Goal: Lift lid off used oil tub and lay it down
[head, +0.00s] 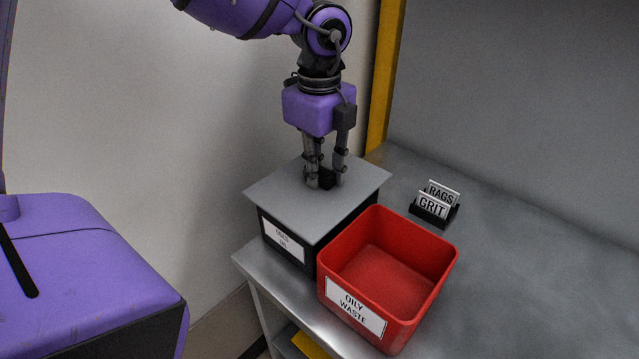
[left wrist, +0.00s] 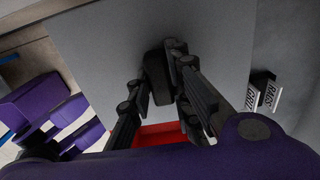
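The used oil tub (head: 282,244) is a dark box with a white label, standing at the table's left corner. Its flat grey lid (head: 277,200) lies over the top, overhanging the walls; it also fills much of the left wrist view (left wrist: 92,50). A black knob (head: 326,180) stands on the lid and shows in the left wrist view (left wrist: 157,78). My left gripper (head: 326,183) points down with one finger on each side of the knob, close against it. Whether both fingers press on it I cannot tell.
A red open bin labelled oily waste (head: 436,275) stands right beside the tub and looks empty. The metal table (head: 540,270) is clear to the right. A wall rises behind the tub.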

